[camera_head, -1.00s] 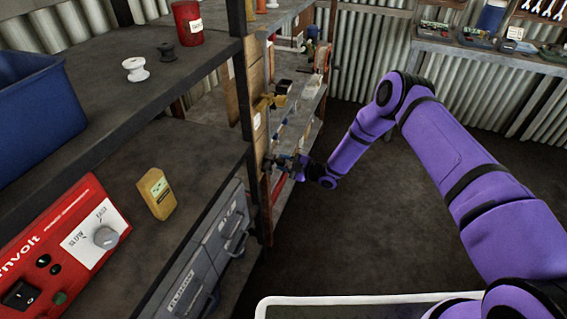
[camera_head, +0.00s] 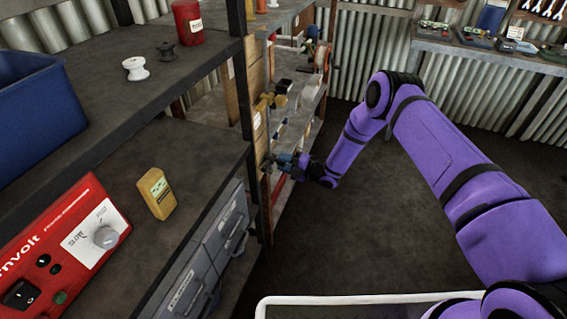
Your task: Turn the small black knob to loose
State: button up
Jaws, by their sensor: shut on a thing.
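My gripper (camera_head: 280,162) is at the end of my purple arm, beside the upright wooden board (camera_head: 259,130) on the end of the shelf unit. Its fingers point left at the board's lower part and are shut on a small dark thing there, which appears to be the small black knob. The knob is mostly hidden by the fingers and too small to make out, so its setting cannot be read.
A red welder box (camera_head: 70,243) with a grey dial and a yellow box (camera_head: 157,194) stand on the near shelf. Grey drawers (camera_head: 215,240) are below. A blue bin (camera_head: 38,115) is at the upper left. A white-rimmed tray (camera_head: 350,299) is in front. The floor beyond is clear.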

dwell(0.4)
jog(key=o, duration=0.9)
jog(key=v, duration=1.1)
